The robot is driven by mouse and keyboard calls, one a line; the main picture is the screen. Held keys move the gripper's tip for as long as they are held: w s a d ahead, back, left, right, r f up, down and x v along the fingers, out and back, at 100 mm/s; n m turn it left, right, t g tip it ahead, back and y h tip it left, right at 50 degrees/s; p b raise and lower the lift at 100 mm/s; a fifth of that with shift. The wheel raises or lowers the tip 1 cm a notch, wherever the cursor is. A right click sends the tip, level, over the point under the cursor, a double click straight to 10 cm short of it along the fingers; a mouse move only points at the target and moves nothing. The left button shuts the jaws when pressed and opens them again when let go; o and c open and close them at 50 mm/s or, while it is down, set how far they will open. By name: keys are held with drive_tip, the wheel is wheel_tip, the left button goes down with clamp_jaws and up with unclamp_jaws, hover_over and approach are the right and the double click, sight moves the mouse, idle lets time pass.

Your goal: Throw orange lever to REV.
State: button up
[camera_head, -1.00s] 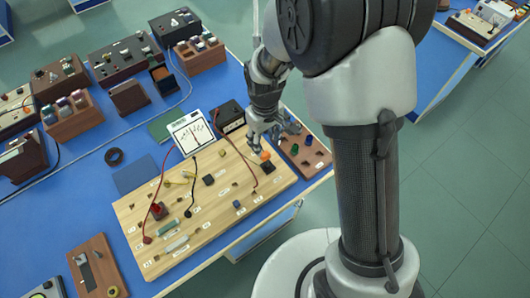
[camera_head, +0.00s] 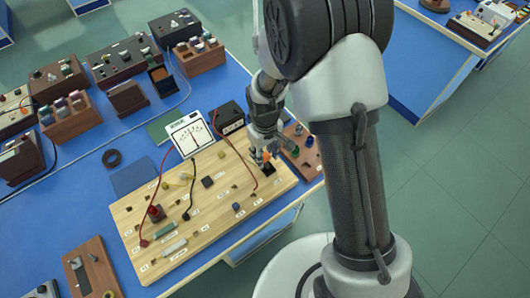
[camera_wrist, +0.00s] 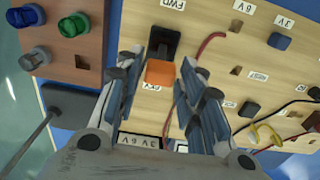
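The orange lever (camera_wrist: 160,72) shows in the wrist view with its black switch base (camera_wrist: 163,42) above it. The orange handle covers part of the space near the REV label (camera_wrist: 152,86); the FWD label (camera_wrist: 170,4) is at the opposite end. How far the lever is tilted is hard to tell. My gripper (camera_wrist: 163,78) is open, its fingers left and right of the orange handle with gaps visible. In the head view my gripper (camera_head: 264,152) is low over the right part of the wooden board (camera_head: 215,215), partly hiding the lever.
A brown block with coloured knobs (camera_head: 311,158) stands right of the board. A white meter (camera_head: 190,134) and a black box (camera_head: 229,117) stand behind it. Blue bench shows left of the board.

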drive_tip(key=c, duration=0.7)
drive_tip(key=shift+o, duration=0.2)
drive_tip(key=shift+w+a+g+p, duration=0.2)
drive_tip(key=shift+g+p, duration=0.1)
drive_tip(key=shift+p, duration=0.25)
drive_tip(key=shift+w+a+f+g+h+p, duration=0.15)
drive_tip(key=shift+w+g+h+p, duration=0.1)
drive_tip(key=shift+g+h+p, duration=0.2)
drive_tip(key=o, duration=1)
drive_tip(key=shift+o, duration=0.2)
wheel_tip(320, 180, up, 12)
drive_tip(key=w+a, duration=0.1)
drive_tip(key=shift+w, duration=0.25)
